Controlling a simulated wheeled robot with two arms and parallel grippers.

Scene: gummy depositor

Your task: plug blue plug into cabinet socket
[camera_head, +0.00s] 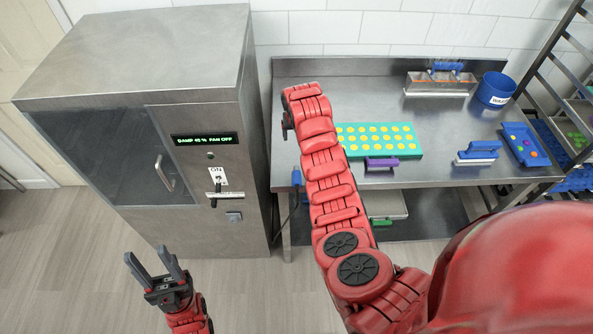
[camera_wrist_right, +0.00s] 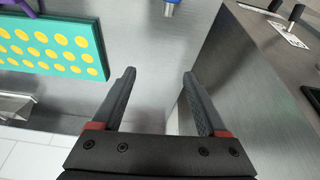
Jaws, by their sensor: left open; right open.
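The blue plug (camera_head: 296,177) is at the front left edge of the steel table, with a dark cable hanging below it. Its blue tip (camera_wrist_right: 171,4) shows at the top edge of the right wrist view. The grey socket (camera_head: 234,217) is on the cabinet (camera_head: 205,120) front, below the switch lever (camera_head: 215,190). My right gripper (camera_wrist_right: 159,75) is open and empty above the table, between the cabinet side and the teal tray; the arm mostly hides it in the head view. My left gripper (camera_head: 155,265) is open and empty, low in front of the cabinet.
A teal tray (camera_head: 417,153) of yellow gummies, also in the wrist view (camera_wrist_right: 43,68), lies right of my right arm. A rack is at far right. Floor before the cabinet is clear.

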